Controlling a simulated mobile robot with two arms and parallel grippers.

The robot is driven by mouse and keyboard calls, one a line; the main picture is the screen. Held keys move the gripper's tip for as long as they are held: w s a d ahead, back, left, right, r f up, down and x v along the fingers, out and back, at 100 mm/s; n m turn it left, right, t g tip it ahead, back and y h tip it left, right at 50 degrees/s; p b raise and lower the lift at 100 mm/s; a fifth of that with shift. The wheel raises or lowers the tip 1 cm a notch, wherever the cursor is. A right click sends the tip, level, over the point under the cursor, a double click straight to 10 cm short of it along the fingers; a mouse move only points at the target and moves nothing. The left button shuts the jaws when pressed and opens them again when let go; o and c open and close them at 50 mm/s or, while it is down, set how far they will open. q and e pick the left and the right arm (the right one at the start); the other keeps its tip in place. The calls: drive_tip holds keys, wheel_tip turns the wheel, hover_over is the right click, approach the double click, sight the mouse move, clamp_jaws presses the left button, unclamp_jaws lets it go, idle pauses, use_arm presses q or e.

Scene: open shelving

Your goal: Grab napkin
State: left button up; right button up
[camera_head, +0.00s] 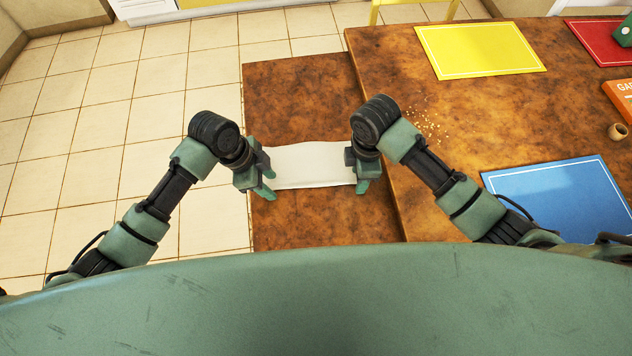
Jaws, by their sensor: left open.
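A white napkin (308,165) lies flat across the narrow brown wooden surface, between my two grippers. My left gripper (266,178) is open at the napkin's left edge. My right gripper (359,173) is at the napkin's right edge, and part of that edge is hidden behind it. I cannot tell whether the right fingers are open or closed on the edge, nor whether either gripper touches the cloth.
A larger brown table (440,180) adjoins on the right. It holds a yellow mat (480,50), a blue mat (560,197), a red mat (600,40), an orange box (622,98), a small tan pot (618,131) and scattered crumbs (430,125). Tiled floor (100,130) is clear on the left.

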use_arm(q)
drive_tip(key=shift+c, duration=0.2)
use_arm(e)
drive_tip(key=shift+f, duration=0.1)
drive_tip(key=shift+c, duration=0.2)
use_arm(q)
clamp_jaws()
use_arm(e)
drive_tip(key=shift+s, duration=0.1)
clamp_jaws()
use_arm(q)
drive_tip(key=shift+s+f, duration=0.1)
